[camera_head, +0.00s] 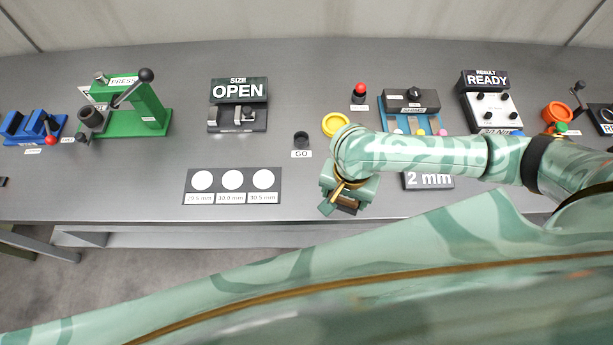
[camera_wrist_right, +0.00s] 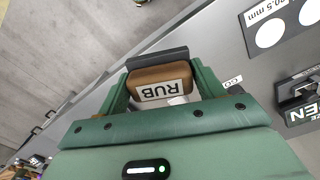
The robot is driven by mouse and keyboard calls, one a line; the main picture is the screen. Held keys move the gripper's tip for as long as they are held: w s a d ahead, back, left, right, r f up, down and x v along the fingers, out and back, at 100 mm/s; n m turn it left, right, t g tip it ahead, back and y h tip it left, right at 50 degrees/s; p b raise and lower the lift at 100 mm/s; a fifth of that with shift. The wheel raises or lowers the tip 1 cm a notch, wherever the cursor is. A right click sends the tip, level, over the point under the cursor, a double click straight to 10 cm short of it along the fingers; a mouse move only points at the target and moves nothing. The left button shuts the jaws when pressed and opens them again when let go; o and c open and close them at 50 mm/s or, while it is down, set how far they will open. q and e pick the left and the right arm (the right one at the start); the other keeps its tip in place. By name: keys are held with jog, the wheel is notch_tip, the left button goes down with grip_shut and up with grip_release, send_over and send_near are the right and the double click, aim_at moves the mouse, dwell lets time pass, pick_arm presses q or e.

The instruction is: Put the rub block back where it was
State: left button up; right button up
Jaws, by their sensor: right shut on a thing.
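The rub block (camera_wrist_right: 148,76) is brown with a white label reading RUB, upside down in the right wrist view. My right gripper (camera_head: 343,197) is shut on it, with a finger on either side. In the head view only a small brown part of the block (camera_head: 347,204) shows under the gripper, near the table's front edge. The gripper is to the right of the three white size discs (camera_head: 232,180). I cannot tell whether the block touches the table. My left gripper is not in view.
Behind my right arm are a yellow ring (camera_head: 335,124), a blue tray (camera_head: 394,122) with coloured knobs and a READY box (camera_head: 490,105). A "2 mm" sign (camera_head: 428,181) is partly covered. An OPEN size gauge (camera_head: 238,105) and a green press (camera_head: 135,110) stand left. Table (camera_head: 120,180) front-left is clear.

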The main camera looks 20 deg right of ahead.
jog(key=w+a+f+b, duration=0.3)
jog(key=w+a+f, duration=0.1)
jog(key=w, duration=0.3)
jog(key=b, duration=0.3)
send_over(305, 187)
jog(key=f, duration=0.5)
jog(key=shift+s+f, duration=0.2)
jog(key=shift+s, duration=0.05)
jog(key=f+b, duration=0.2)
jog(key=f, duration=0.1)
jog(key=shift+w+f, duration=0.2)
jog(key=o, duration=1)
jog(key=shift+f, duration=0.1)
